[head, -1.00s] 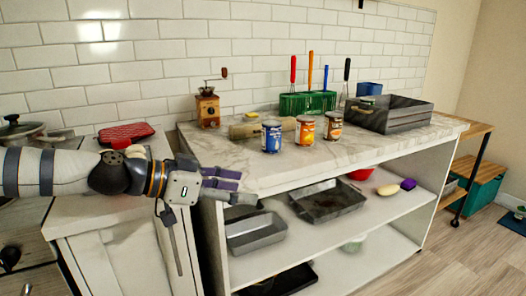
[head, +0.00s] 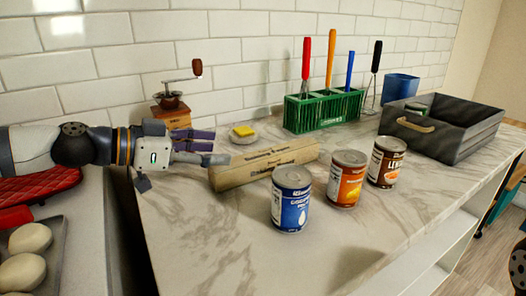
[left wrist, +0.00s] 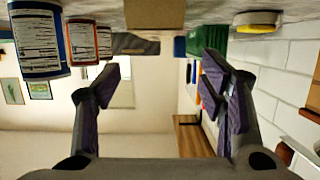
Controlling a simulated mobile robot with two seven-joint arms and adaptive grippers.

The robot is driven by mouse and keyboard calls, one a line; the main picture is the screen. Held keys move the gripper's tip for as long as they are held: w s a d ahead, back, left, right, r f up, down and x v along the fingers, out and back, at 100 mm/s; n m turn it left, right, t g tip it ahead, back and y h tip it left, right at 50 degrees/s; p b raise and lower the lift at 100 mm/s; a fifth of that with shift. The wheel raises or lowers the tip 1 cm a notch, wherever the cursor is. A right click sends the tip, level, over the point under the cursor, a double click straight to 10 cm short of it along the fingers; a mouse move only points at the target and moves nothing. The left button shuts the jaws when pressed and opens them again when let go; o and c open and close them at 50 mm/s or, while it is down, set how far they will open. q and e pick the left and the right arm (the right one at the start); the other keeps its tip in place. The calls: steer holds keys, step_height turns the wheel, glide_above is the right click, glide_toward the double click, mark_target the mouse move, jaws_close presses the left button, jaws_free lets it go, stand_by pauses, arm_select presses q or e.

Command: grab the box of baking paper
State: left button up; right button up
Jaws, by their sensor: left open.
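The box of baking paper (head: 262,165) is a long tan box with dark print, lying on the marble counter behind the cans. Its left end is closest to me. My left gripper (head: 212,149) is open, with purple finger pads, just left of the box's left end, and nothing is between its fingers. In the left wrist view, which is upside down, the fingers (left wrist: 170,88) are spread apart. The box's tan end (left wrist: 155,14) shows at the top middle, beyond the fingertips. My right gripper is not in view.
A blue can (head: 291,203), an orange can (head: 347,181) and a brown can (head: 387,163) stand in front of the box. A yellow sponge (head: 243,131), coffee grinder (head: 172,112) and green utensil rack (head: 322,112) stand behind. A grey crate (head: 462,131) is at right. The front-left counter is clear.

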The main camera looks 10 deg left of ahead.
mark_target(263, 154)
arm_select(q)
steer(key=w+d+f, duration=0.1)
steer(key=w+d+f+b, duration=0.1)
steer(key=d, duration=0.1)
steer(key=shift+w+d+f, duration=0.1)
steer(key=shift+f, duration=0.2)
steer(key=x, duration=0.2)
steer(key=b+x, duration=0.1)
steer(key=x, duration=0.4)
steer(key=shift+w+r, duration=0.3)
steer(key=shift+r, duration=0.2)
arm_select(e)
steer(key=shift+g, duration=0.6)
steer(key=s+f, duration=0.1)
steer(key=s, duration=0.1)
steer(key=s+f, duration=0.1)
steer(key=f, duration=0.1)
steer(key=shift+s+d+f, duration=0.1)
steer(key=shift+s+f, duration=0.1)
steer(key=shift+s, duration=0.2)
arm_select(q)
steer(key=c, duration=1.5)
